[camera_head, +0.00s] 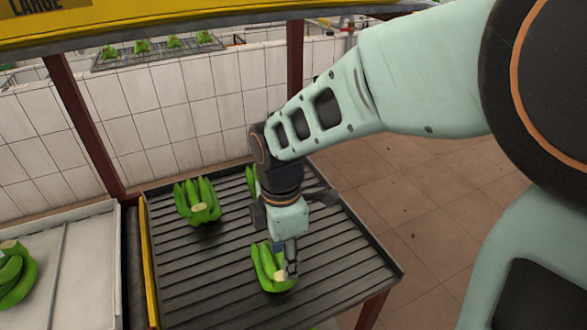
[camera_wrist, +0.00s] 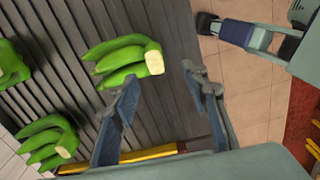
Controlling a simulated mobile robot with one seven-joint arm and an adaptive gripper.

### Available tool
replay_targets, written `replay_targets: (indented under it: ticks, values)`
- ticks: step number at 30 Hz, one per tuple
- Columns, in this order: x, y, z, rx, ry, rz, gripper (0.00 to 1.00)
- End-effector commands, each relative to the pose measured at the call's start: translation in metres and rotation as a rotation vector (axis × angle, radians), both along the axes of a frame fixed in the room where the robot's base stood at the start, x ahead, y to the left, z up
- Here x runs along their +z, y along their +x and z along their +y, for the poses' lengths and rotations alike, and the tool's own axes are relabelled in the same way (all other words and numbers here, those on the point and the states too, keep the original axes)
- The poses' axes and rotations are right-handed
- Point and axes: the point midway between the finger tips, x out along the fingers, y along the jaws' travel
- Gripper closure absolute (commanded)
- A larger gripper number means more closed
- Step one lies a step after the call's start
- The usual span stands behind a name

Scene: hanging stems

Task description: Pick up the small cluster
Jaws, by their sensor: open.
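A small green banana cluster (camera_head: 268,262) with a few fingers and a pale cut crown lies on the dark slatted table (camera_head: 180,285), near its front. In the wrist view this cluster (camera_wrist: 120,58) lies just beyond my fingertips, its crown closest to the gap between them. My gripper (camera_wrist: 160,78) is open, with nothing between its fingers. In the head view my gripper (camera_head: 290,262) points down at the cluster's right side and partly covers it. Whether a finger touches it, I cannot tell.
A larger cluster (camera_head: 198,200) lies farther back on the table, and another (camera_head: 251,180) is mostly hidden behind my arm. A pale tray (camera_head: 85,270) at left holds another cluster (camera_head: 15,275). A yellow rail (camera_head: 150,265) edges the table.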

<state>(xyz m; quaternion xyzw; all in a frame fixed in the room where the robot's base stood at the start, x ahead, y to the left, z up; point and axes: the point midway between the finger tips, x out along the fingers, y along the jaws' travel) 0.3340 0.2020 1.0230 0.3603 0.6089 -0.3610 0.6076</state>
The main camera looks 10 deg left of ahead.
Motion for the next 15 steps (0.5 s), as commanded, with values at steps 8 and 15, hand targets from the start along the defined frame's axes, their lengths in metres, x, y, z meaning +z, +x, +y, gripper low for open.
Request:
replay_targets:
  ticks: [8, 15]
  values:
    - [-0.024, 0.001, 0.000, -0.001, 0.000, 0.001, 0.59]
    - [-0.055, 0.007, 0.003, 0.000, -0.001, 0.003, 0.59]
